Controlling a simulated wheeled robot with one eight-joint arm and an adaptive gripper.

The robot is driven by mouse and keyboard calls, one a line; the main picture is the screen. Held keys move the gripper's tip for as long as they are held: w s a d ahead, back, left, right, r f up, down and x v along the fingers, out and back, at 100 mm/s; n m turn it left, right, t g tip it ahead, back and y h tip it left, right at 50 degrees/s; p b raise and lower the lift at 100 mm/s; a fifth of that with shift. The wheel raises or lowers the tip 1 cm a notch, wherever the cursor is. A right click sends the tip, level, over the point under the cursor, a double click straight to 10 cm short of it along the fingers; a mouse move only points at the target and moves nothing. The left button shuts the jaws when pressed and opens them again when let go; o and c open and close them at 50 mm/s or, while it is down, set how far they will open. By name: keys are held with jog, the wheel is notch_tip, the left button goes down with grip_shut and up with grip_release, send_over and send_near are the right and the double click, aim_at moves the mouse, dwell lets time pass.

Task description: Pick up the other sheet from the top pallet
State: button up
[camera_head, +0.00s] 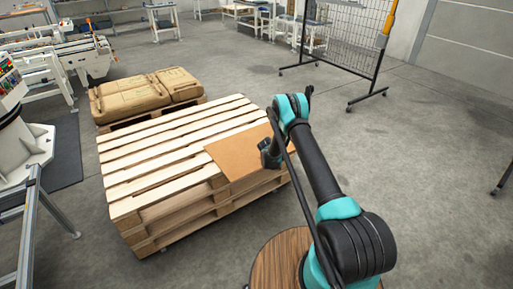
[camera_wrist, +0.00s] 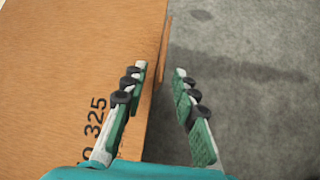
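A brown sheet (camera_head: 235,152) lies flat on the near right corner of the top pallet (camera_head: 150,160), and part of it sticks out past the pallet's edge. In the wrist view the sheet (camera_wrist: 60,60) fills the left side, with printed digits on it. My gripper (camera_wrist: 160,72) is open, with its two fingers apart. In that view, one finger lies over the sheet and the other over the grey floor, with the sheet's edge between them. In the head view my gripper (camera_head: 268,152) is at the sheet's right side. I cannot tell whether a finger touches the sheet.
Wrapped brown sacks (camera_head: 145,92) lie on another pallet behind the stack. A mesh fence (camera_head: 345,35) stands at the back right. A white machine (camera_head: 20,145) and a metal frame (camera_head: 25,220) are at the left. The floor (camera_head: 430,160) to the right is clear.

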jog(key=shift+x, duration=0.95)
grip_shut()
jog(key=shift+r, duration=0.15)
